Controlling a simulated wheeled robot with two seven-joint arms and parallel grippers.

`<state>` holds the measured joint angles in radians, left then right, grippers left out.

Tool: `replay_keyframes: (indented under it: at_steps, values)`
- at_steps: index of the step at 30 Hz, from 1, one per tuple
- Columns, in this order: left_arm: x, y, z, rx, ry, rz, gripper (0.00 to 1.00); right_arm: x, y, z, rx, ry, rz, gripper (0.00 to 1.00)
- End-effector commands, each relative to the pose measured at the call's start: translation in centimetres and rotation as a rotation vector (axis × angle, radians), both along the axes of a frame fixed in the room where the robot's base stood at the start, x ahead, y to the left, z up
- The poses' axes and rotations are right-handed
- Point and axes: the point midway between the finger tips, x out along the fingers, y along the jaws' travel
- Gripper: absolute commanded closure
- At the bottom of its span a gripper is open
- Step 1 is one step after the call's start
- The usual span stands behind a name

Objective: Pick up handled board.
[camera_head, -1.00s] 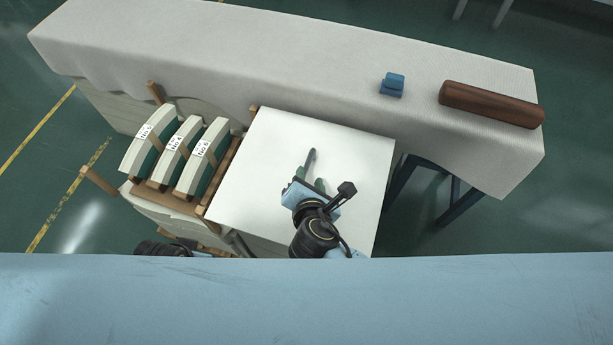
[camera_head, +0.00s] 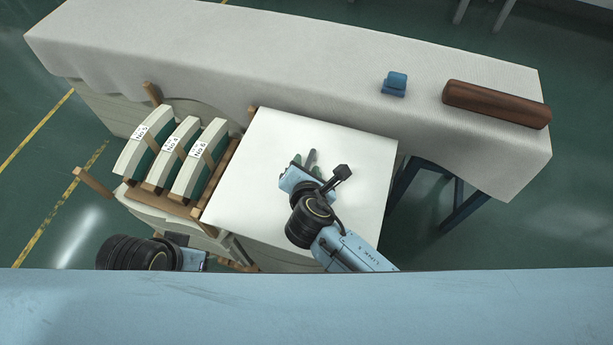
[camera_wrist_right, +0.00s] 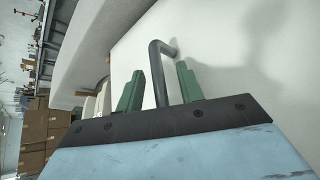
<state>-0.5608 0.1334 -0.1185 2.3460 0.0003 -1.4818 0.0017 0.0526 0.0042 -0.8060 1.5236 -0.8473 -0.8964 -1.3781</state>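The handled board (camera_head: 350,150) is a large white panel in front of the cloth-covered table. Its dark grey bent bar handle (camera_head: 311,158) stands out from the surface; it also shows in the right wrist view (camera_wrist_right: 159,72). My right gripper (camera_head: 304,160) is over the board, with its green fingers on either side of the handle. In the right wrist view the fingers (camera_wrist_right: 160,84) are apart, with gaps visible beside the bar. The handle's near end is hidden behind the gripper body. My left gripper (camera_head: 192,257) shows only partly at the lower left; its fingers cannot be made out.
A wooden rack (camera_head: 160,198) with several labelled pale-and-green curved pieces (camera_head: 203,160) stands just left of the board. A long table (camera_head: 270,60) with a light cloth runs behind, bearing a small blue object (camera_head: 395,84) and a brown rounded bar (camera_head: 497,103).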

Motion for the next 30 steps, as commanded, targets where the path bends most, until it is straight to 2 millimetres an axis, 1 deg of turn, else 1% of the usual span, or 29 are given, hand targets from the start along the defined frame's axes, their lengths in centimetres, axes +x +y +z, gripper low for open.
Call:
replay_keyframes:
  at_steps: [1, 2, 9, 10, 24, 28, 30]
  values:
    - [-0.01, -0.01, -0.01, 0.000, 0.000, 0.000, 0.33, 0.01, 0.00, 0.03, 0.000, 0.000, 0.000, 0.63]
    - [-0.01, -0.01, -0.01, 0.000, 0.000, 0.000, 0.33, 0.01, 0.00, 0.03, 0.000, 0.000, 0.000, 0.66]
    - [0.01, 0.00, -0.02, 0.000, 0.000, 0.000, 0.33, -0.01, 0.00, 0.02, 0.000, 0.000, 0.000, 0.97]
    - [0.01, 0.00, -0.02, 0.000, 0.000, 0.000, 0.33, -0.01, 0.00, 0.02, 0.000, 0.000, 0.000, 1.00]
    - [0.03, -0.01, 0.02, 0.000, -0.001, 0.000, 0.33, 0.05, 0.04, 0.21, 0.002, -0.003, -0.001, 1.00]
    - [0.12, 0.00, -0.01, -0.001, -0.004, 0.000, 0.33, 0.05, 0.04, 0.54, 0.002, -0.003, -0.001, 1.00]
    - [0.18, 0.06, -0.39, 0.001, -0.001, 0.000, 0.33, 0.06, 0.04, 0.88, 0.002, -0.003, 0.000, 1.00]
